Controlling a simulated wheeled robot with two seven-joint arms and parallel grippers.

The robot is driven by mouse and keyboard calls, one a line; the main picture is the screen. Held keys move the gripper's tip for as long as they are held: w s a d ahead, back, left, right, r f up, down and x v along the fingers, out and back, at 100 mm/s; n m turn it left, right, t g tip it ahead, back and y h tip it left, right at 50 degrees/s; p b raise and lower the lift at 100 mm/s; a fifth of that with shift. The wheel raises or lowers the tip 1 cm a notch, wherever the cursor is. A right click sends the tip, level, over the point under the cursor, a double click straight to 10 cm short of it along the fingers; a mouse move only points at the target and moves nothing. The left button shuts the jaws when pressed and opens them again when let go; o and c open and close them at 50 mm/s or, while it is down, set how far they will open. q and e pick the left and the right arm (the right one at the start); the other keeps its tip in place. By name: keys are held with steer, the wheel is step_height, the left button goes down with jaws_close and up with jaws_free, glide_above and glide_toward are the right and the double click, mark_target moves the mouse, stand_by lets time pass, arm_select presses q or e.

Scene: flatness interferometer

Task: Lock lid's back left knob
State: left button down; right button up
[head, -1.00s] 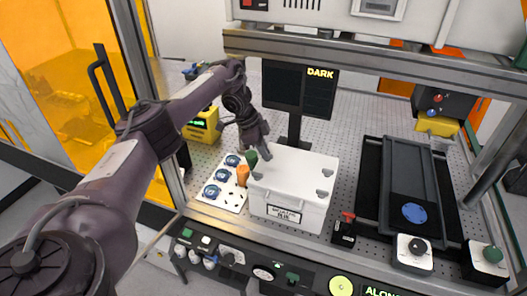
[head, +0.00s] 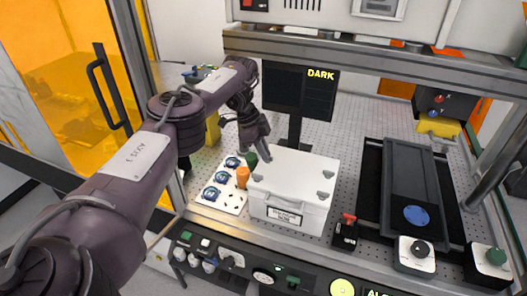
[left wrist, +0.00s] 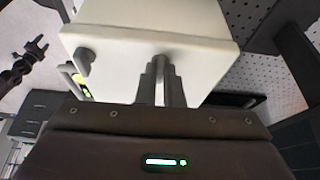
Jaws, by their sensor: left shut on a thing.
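The white box with its lid (head: 292,172) stands on the perforated table in the head view; the lid also fills the top middle of the left wrist view (left wrist: 150,35). Small grey knobs sit near the lid's corners, such as the back right knob (head: 328,173). My left gripper (head: 266,158) is at the lid's back left corner. In the left wrist view its fingers (left wrist: 161,75) are shut on a grey knob (left wrist: 161,60). Another knob (left wrist: 84,62) stands free to the left there. The head view hides the held knob. My right gripper (left wrist: 42,46) appears open, away from the box.
Left of the box are an orange cap (head: 242,177) and a white board (head: 205,197) with blue round parts. A dark screen (head: 300,92) stands behind. A black slide stage (head: 408,190) is at the right. A metal beam (head: 370,58) crosses above the table.

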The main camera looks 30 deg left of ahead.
arm_select(q)
steer(key=shift+d, duration=0.15)
steer(key=c, duration=1.6)
jaws_free()
steer(key=shift+o, duration=0.2)
steer(key=v, duration=0.7)
steer(key=shift+r, duration=0.3)
steer(key=shift+f, duration=0.1)
